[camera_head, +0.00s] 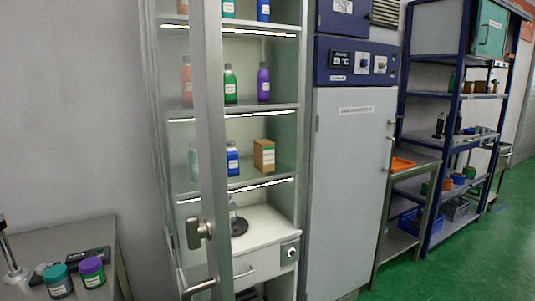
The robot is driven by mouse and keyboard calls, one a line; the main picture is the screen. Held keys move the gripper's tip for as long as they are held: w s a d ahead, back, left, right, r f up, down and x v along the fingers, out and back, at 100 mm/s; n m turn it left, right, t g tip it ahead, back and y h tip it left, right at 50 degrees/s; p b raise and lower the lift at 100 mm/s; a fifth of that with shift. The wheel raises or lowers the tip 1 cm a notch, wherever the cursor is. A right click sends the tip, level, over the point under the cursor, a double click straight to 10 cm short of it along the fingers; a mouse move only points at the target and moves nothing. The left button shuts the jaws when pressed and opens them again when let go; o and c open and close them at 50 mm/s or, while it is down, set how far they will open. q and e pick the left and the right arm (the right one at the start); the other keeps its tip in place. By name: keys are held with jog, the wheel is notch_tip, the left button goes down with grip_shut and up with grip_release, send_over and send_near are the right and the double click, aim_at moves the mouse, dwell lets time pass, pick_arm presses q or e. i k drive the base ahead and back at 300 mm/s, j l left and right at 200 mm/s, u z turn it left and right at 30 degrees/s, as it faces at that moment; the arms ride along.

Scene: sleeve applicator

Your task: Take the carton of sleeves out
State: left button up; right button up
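A brown carton (264,155) with a green and white label stands upright on a middle shelf of the tall cabinet, near the shelf's right side. Its printing is too small to read, so I cannot tell for certain that it holds sleeves. The cabinet's glass door (214,150) stands partly open, with its free edge in front of the left part of the shelves. A door handle (198,233) is low on this edge. The right part of the shelves shows without the door frame in front. Neither of my grippers is in view.
Green (230,85) and purple (264,83) bottles stand one shelf above. A side table (112,268) with jars is at lower left. A grey incubator-like unit (350,180) and blue rack (455,55) stand right.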

aim_at(263, 149)
jog(key=i+l+u, duration=0.2)
jog(key=i+l, duration=0.9)
jog(key=i, duration=0.15)
